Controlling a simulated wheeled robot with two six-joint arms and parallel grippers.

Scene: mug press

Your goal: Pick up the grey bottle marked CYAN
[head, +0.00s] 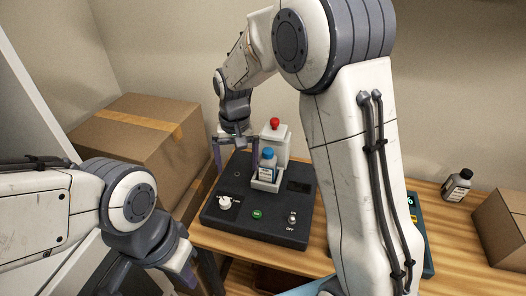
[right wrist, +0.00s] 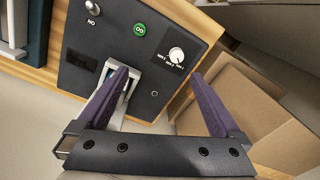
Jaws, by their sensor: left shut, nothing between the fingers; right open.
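A dark grey bottle (head: 457,186) with a black cap and a pale label stands at the right of the table; its label is too small to read. A second bottle (head: 267,168) with a blue cap and a light label sits in the press's holder. My right gripper (head: 237,158) is open at the press's left side, far from the dark grey bottle. In the right wrist view, the right gripper (right wrist: 159,75) has nothing visible between its fingers, and one finger overlaps the press's pale part. My left gripper (head: 188,272) is shut and empty at the lower left.
The black press base (head: 250,232) has a knob, a green button, a switch and a red-topped pale column (head: 275,143). Cardboard boxes stand at left (head: 120,140) and right (head: 505,215). A dark teal-edged device (head: 418,230) is partly hidden behind my right arm.

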